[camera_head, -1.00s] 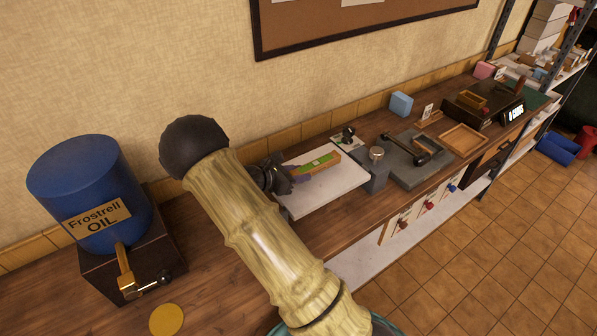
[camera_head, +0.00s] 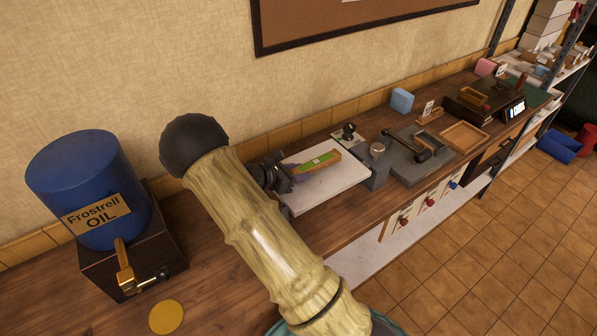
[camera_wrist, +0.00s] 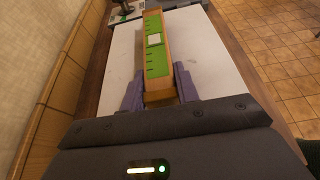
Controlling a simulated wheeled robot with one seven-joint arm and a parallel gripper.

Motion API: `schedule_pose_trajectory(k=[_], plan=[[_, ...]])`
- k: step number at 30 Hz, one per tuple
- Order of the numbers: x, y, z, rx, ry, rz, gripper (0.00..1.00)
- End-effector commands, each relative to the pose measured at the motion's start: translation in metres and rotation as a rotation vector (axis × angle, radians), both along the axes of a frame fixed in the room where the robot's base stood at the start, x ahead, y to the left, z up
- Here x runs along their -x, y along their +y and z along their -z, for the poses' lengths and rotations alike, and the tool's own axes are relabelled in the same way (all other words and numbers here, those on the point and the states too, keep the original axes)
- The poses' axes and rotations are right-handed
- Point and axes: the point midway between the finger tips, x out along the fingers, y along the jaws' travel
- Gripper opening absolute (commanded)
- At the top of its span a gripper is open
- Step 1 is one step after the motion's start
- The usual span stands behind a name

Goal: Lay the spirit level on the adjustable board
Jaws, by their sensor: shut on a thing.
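The spirit level (camera_head: 322,161) is a long orange-brown bar with a green top face and a pale window in its middle. It also shows in the wrist view (camera_wrist: 155,57), pointing away from me. My gripper (camera_wrist: 161,88) has its purple fingers on either side of the near end of the level and is shut on it. In the head view my gripper (camera_head: 287,176) is partly hidden behind my arm. The adjustable board (camera_head: 335,185) is a white slab, also in the wrist view (camera_wrist: 203,75). The level is over the board; I cannot tell whether it touches.
A grey block with a knob (camera_head: 377,165) stands at the board's right end. A grey plate with a black lever (camera_head: 410,160) and a wooden tray (camera_head: 464,137) lie further right. A blue oil drum (camera_head: 85,185) stands at the left.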

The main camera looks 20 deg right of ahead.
Motion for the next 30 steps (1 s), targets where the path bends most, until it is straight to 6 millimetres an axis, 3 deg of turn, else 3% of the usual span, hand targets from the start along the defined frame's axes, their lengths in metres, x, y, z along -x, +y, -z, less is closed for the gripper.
schedule_pose_trajectory(k=[18,19,22,30], plan=[[-0.0002,-0.0001,0.0076,0.001,-0.001,0.000,0.04],[-0.0002,-0.0001,0.0073,0.001,-0.001,0.000,0.35],[-0.0002,-0.0001,0.0071,0.001,-0.001,0.000,0.54],[0.0000,0.0003,0.0076,-0.001,0.000,0.000,0.56]])
